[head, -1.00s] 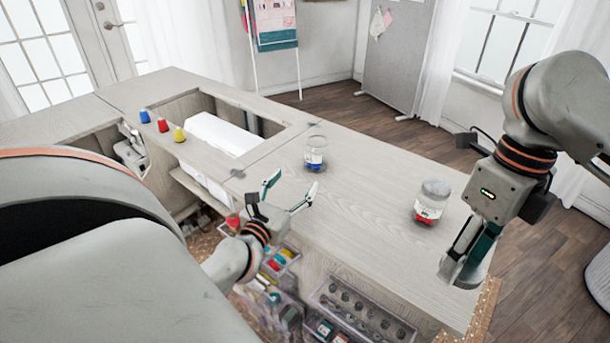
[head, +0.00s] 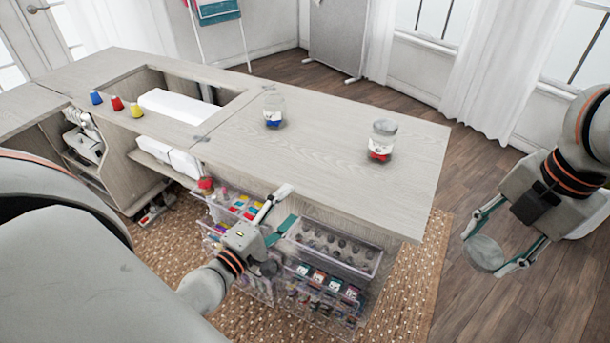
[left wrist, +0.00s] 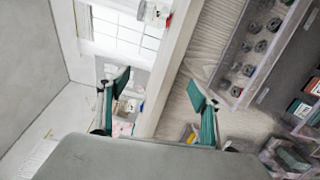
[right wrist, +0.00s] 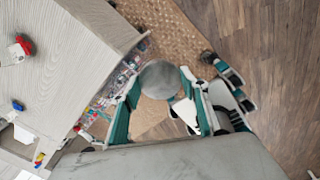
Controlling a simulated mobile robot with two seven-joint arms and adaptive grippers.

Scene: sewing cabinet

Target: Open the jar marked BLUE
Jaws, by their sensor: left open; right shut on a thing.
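The jar with the blue-marked label (head: 273,112) stands upright on the cabinet top, toward the back; its rim is too small to read clearly. The jar with the red-marked label (head: 382,142) stands upright to its right, and also shows in the right wrist view (right wrist: 20,48). My right gripper (head: 486,254) is shut on a round grey lid (right wrist: 160,79), held in the air off the cabinet's right end, away from both jars. My left gripper (head: 288,205) is open and empty at the cabinet's front edge, above the clear drawers, apart from the jars.
Blue, red and yellow spools (head: 117,104) stand at the left on the cabinet top (head: 330,130), beside a recess with a white machine part (head: 178,107). Clear drawers (head: 325,250) of sewing supplies sit below the front edge. The floor at right (head: 470,180) is clear.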

